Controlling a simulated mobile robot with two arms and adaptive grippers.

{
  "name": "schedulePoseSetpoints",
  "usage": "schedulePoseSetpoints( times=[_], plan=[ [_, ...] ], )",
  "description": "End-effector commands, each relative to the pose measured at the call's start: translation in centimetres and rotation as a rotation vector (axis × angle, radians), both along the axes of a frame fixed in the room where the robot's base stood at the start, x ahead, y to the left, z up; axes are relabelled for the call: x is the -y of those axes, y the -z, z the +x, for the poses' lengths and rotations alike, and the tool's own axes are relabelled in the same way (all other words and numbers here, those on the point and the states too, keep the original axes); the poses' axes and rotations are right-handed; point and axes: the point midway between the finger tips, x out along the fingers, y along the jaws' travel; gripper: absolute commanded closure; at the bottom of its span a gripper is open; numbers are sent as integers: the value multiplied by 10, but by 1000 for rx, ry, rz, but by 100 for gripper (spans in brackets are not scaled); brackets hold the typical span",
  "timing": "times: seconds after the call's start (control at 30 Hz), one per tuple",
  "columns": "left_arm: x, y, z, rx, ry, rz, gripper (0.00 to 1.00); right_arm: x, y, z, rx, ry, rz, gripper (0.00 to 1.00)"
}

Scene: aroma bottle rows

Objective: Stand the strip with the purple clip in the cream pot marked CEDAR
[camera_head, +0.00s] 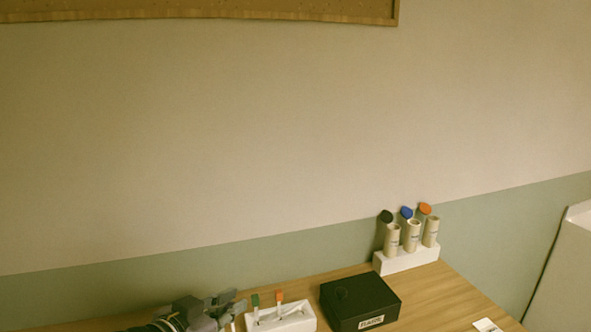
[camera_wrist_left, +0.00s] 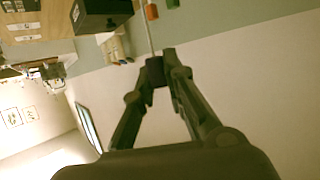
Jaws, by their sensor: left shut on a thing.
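My left gripper (camera_head: 228,301) is at the lower left of the head view, just left of a white holder. In the left wrist view its fingers (camera_wrist_left: 160,66) are shut on a dark clip (camera_wrist_left: 155,73), whose purple colour is hard to make out. The pale strip (camera_wrist_left: 149,35) runs on from the clip, away from the gripper. Three cream pots (camera_head: 412,236) stand in a white rack (camera_head: 408,259) at the right, well apart from the gripper. Their marks are too small to read, so I cannot tell which is CEDAR. My right gripper is not in view.
The white holder (camera_head: 303,323) bears strips with a green clip (camera_head: 255,299) and an orange clip (camera_head: 279,295). A black labelled box (camera_head: 343,310) sits between holder and rack. Dark, blue and orange round tops show behind the pots. A white card (camera_head: 486,325) lies at front right.

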Motion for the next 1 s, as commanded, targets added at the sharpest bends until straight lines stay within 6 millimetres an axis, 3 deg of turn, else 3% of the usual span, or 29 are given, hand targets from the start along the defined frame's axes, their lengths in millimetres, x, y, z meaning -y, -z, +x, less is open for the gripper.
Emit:
schedulePoseSetpoints(
  times=[0.2, 0.4, 1.0],
  plan=[
    [-50, -19, 2, 7, -311, -4, 99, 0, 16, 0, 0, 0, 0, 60],
    [-72, -28, -1, 3, -442, -2, 99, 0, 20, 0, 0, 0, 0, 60],
    [-76, -29, -1, -1, -460, 1, 99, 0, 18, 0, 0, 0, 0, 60]
  ],
)
